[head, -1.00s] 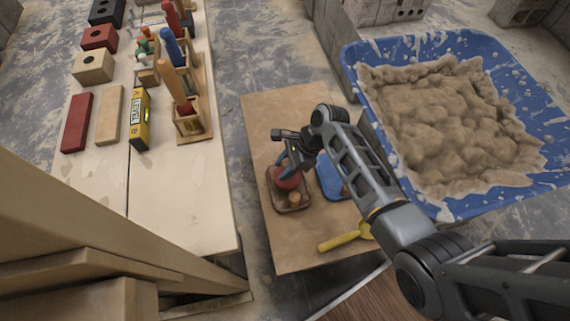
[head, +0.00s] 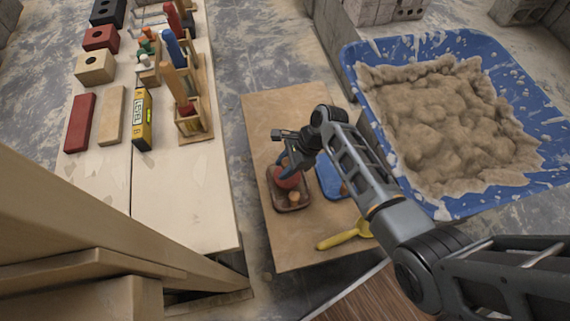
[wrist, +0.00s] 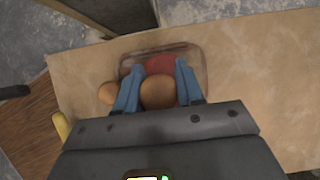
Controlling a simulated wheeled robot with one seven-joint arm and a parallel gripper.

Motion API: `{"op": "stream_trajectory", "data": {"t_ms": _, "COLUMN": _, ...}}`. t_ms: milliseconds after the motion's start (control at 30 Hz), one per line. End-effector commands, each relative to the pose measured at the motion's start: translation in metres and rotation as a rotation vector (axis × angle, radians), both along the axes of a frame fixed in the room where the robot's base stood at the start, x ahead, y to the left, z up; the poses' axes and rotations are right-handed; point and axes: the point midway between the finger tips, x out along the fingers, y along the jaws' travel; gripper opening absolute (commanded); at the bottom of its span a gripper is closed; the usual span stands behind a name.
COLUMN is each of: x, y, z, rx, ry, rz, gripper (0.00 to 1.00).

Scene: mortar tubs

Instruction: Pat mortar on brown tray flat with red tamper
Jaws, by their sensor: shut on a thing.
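The red tamper (head: 287,180) is over the brown tray (head: 302,207) on a plywood table. In the wrist view its red disc (wrist: 160,65) and round wooden knob (wrist: 157,92) show between the blue fingers. My gripper (head: 285,166) is shut on the tamper, pointing down at the tray; it also shows in the wrist view (wrist: 158,88).
A blue tray (head: 327,178) lies right of the brown one, partly behind my arm. A yellow-handled tool (head: 338,240) lies at the near side. A big blue mortar tub (head: 352,55) stands right. A bench (head: 185,200) at left holds blocks, a level and racked tools.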

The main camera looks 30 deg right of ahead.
Motion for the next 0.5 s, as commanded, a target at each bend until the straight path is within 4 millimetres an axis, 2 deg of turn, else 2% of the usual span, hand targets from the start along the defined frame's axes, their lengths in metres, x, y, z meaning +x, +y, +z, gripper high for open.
{"op": "stream_trajectory", "data": {"t_ms": 233, "x": -0.001, "y": 0.002, "z": 0.001, "rx": 0.001, "ry": 0.000, "rz": 0.000, "gripper": 0.09}}
{"op": "stream_trajectory", "data": {"t_ms": 500, "x": -0.012, "y": 0.015, "z": 0.003, "rx": 0.001, "ry": -0.001, "rz": 0.001, "gripper": 0.09}}
